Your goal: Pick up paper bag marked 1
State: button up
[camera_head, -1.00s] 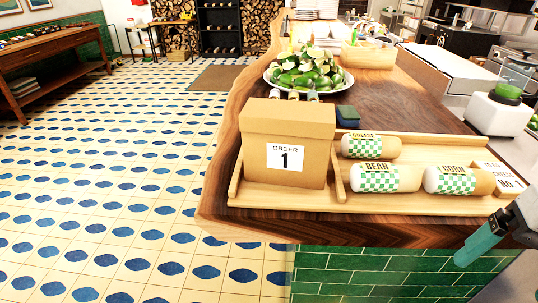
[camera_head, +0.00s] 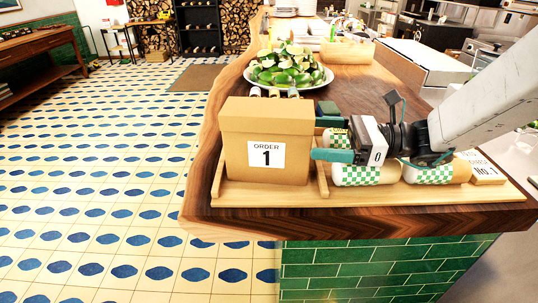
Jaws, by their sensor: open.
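The paper bag marked 1 (camera_head: 266,126) is a brown, box-like bag with a white "ORDER 1" label. It stands upright at the left end of a wooden tray (camera_head: 370,197) on the counter. My gripper (camera_head: 324,148) has teal fingers and reaches in from the right, level with the bag's right side. The nearer finger overlaps the bag's right edge in the picture; I cannot tell whether it touches. The gripper is open and holds nothing that I can see.
Wrapped rolls (camera_head: 356,175) lie in the tray under my gripper, partly hidden by it. A low wooden divider (camera_head: 321,180) stands right of the bag. A plate of green limes (camera_head: 287,70) sits behind it. Tiled floor (camera_head: 100,180) lies open to the left.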

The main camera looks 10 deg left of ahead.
aim_at(268, 143)
jog(key=a, duration=0.7)
jog(key=shift+s+r, duration=0.15)
jog(key=shift+s, duration=0.15)
jog(key=c, duration=1.3)
